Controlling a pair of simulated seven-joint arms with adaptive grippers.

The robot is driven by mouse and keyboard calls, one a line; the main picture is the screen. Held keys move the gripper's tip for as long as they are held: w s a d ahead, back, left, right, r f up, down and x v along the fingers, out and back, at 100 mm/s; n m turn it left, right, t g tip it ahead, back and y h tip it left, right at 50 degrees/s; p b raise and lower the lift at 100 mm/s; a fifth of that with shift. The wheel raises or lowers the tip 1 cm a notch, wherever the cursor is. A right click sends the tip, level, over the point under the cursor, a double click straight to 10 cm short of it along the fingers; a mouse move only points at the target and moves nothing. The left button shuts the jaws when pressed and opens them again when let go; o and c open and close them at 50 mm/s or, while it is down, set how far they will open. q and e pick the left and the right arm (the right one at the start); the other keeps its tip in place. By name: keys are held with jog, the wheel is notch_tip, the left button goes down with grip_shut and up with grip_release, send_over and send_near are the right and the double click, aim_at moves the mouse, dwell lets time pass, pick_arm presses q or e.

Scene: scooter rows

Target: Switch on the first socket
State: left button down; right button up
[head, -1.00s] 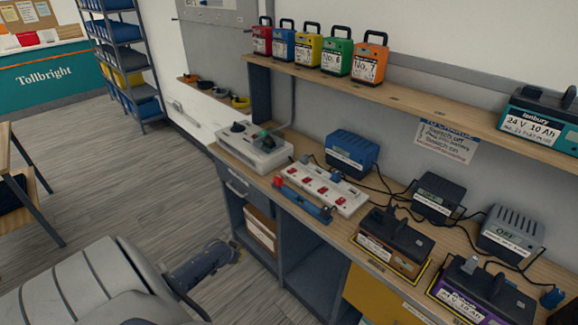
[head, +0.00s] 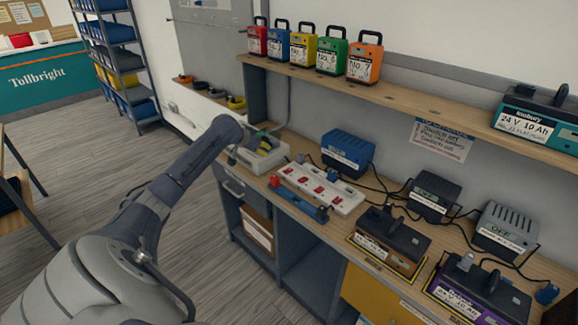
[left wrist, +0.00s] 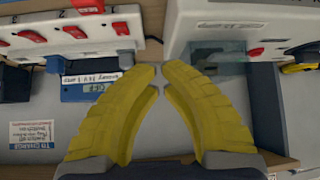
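The white socket strip (head: 345,200) with red switches lies on the workbench. It also shows at the upper left of the left wrist view (left wrist: 100,45), where its end switch (left wrist: 121,28) is red. I cannot tell whether any switch is on. My left gripper (left wrist: 160,72) has yellow fingers with tips almost together and nothing between them. In the head view its hand (head: 262,146) is over the white box left of the strip, apart from the switches. My right gripper is out of view.
The white box (head: 248,163) stands close beside the strip. A blue charger (head: 347,150) is behind the strip, and a blue bar with a red end (head: 300,202) lies in front. Grey chargers (head: 435,196), batteries (head: 390,240) and cables fill the right of the bench.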

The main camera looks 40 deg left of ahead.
pick_arm(q)
jog(key=w+d+r+m+g+h, duration=0.1)
jog(key=d+r, duration=0.2)
jog(key=d, duration=0.3)
jog(key=shift+r, duration=0.3)
jog(key=shift+w+f, duration=0.1)
send_over(292, 169)
jog(key=s, duration=0.2)
jog(key=f, duration=0.7)
jog(key=shift+a+f, duration=0.35)
jog(key=shift+f, duration=0.05)
jog(key=shift+s+f, duration=0.2)
jog(key=shift+f, duration=0.85)
jog(key=shift+s+f, duration=0.1)
jog(key=shift+f, duration=0.8)
